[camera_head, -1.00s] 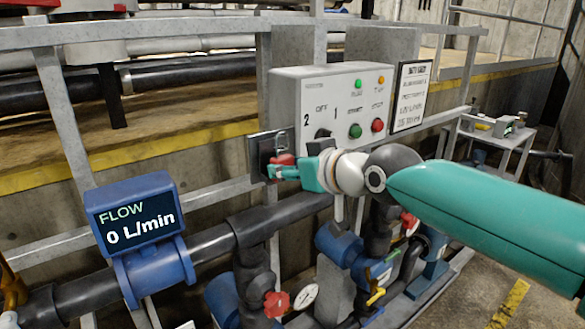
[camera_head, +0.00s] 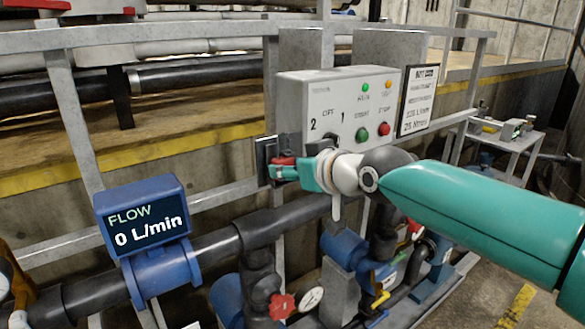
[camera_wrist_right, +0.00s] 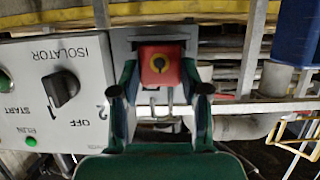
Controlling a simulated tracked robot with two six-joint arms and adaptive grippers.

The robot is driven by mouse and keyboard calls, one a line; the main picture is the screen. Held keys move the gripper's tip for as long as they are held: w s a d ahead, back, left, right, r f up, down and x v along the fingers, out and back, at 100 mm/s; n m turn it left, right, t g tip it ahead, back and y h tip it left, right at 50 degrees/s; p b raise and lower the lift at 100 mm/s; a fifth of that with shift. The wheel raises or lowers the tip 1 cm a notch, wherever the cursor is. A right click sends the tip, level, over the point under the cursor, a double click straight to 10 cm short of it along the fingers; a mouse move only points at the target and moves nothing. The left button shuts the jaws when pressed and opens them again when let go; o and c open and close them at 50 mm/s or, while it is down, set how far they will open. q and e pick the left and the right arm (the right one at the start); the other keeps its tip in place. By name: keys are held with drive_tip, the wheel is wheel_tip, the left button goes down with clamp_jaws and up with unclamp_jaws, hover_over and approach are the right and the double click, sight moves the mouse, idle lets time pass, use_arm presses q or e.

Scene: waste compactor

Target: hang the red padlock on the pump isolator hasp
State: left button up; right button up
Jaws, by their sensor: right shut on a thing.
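The red padlock (camera_head: 284,161) is at the fingertips of my right gripper (camera_head: 281,170), in front of a grey hasp plate (camera_head: 263,153) at the left side of the isolator panel (camera_head: 335,100). In the right wrist view the padlock's red body (camera_wrist_right: 160,62), with a dark and yellow keyhole face, shows between the tips of the right gripper (camera_wrist_right: 160,90), in front of the plate (camera_wrist_right: 130,36). The right gripper is shut on it. Thin metal bars show below the body there; I cannot tell whether the shackle passes through the hasp. My left gripper is not visible.
The panel carries a black isolator knob (camera_wrist_right: 62,88), a green start button (camera_head: 362,135) and a red stop button (camera_head: 383,129). A blue flow meter (camera_head: 143,220) reads 0 L/min. Grey rails and dark pipes surround the pump below. A small bench (camera_head: 505,140) stands right.

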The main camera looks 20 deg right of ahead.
drive_tip(key=shift+f+b, duration=0.15)
drive_tip(key=shift+b, duration=0.2)
idle(0.5)
drive_tip(key=o, duration=1.1)
drive_tip(key=shift+c, duration=0.4)
drive_tip(key=shift+s, duration=0.1)
drive_tip(key=b+v, duration=0.1)
drive_tip(key=v, duration=0.6)
drive_tip(key=shift+f, duration=0.1)
